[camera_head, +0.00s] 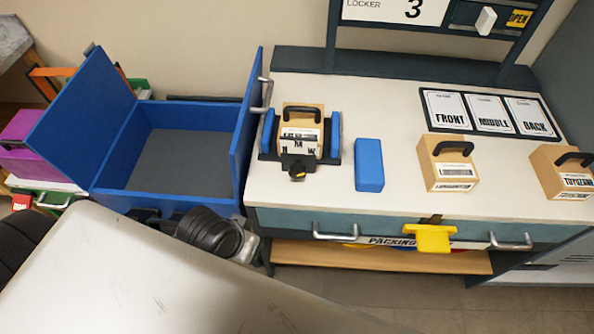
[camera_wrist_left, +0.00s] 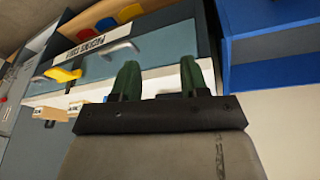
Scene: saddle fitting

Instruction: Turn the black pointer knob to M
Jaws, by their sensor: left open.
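The black pointer knob (camera_head: 293,162) is on the front of the dark fixture on the worktop, with a small yellow mark low on it. Above it are large letters on white; M shows in the middle and W at the right, the left one partly hidden. I cannot tell which letter the pointer faces. A tan box (camera_head: 302,116) with a black handle sits in the fixture between blue side pads. My left gripper (camera_wrist_left: 160,80) has its two green fingers apart and empty, in front of the worktop edge in the left wrist view. My right gripper is not in view.
A blue open bin (camera_head: 170,165) stands left of the worktop. A blue block (camera_head: 369,165) and tan boxes (camera_head: 448,163) stand right of the fixture. A yellow tab (camera_head: 430,239) and drawer handles (camera_head: 350,236) stick out at the front. The worktop right of the blue block has free room.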

